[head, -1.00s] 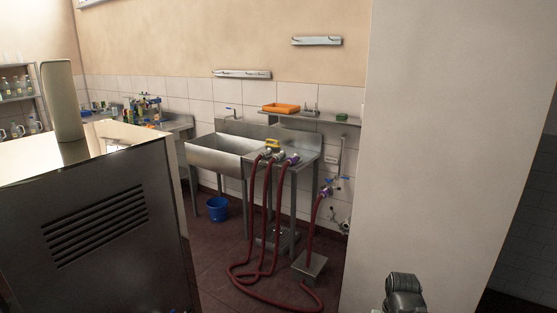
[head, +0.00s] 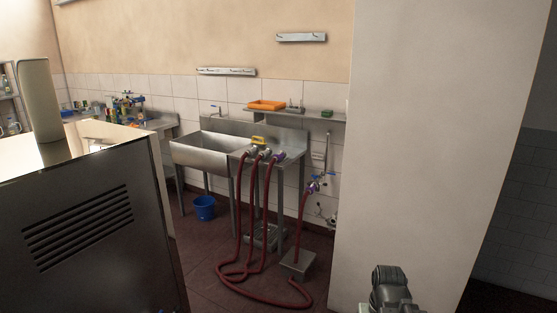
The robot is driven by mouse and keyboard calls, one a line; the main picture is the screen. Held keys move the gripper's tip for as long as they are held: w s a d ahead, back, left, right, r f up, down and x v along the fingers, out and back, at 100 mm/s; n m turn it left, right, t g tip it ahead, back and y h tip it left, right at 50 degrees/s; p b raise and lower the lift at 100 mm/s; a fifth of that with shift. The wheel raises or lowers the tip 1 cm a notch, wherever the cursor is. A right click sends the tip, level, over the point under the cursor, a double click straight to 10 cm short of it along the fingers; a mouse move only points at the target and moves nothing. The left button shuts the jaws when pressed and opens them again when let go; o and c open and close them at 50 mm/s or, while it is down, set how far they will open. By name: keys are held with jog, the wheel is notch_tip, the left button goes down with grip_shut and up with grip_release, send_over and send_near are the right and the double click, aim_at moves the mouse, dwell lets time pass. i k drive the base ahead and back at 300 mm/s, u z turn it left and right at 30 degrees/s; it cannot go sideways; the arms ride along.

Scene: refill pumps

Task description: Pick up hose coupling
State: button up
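Hose couplings lie on the drainboard of the steel sink (head: 205,153) across the room. One has a yellow part (head: 258,139), one is plain metal (head: 264,154), and one has a purple collar (head: 279,157). Dark red hoses (head: 253,205) hang from them to the floor. Another purple-collared coupling (head: 313,187) is at the wall valve, right of the sink, with a hose running down from it. A dark part of my arm (head: 390,288) shows at the bottom right, far from the couplings. My gripper's fingers cannot be made out.
A large steel cabinet (head: 85,225) blocks the left foreground. A pale wall or pillar (head: 430,130) stands at the right. A blue bucket (head: 204,208) and a metal box (head: 297,264) are on the floor. An orange tray (head: 267,105) sits on the shelf. Red-brown floor lies between.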

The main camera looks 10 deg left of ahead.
aim_at(283, 154)
jog(key=z, duration=1.2)
jog(key=i, duration=1.8)
jog(key=u, duration=2.45)
jog(key=i, duration=2.45)
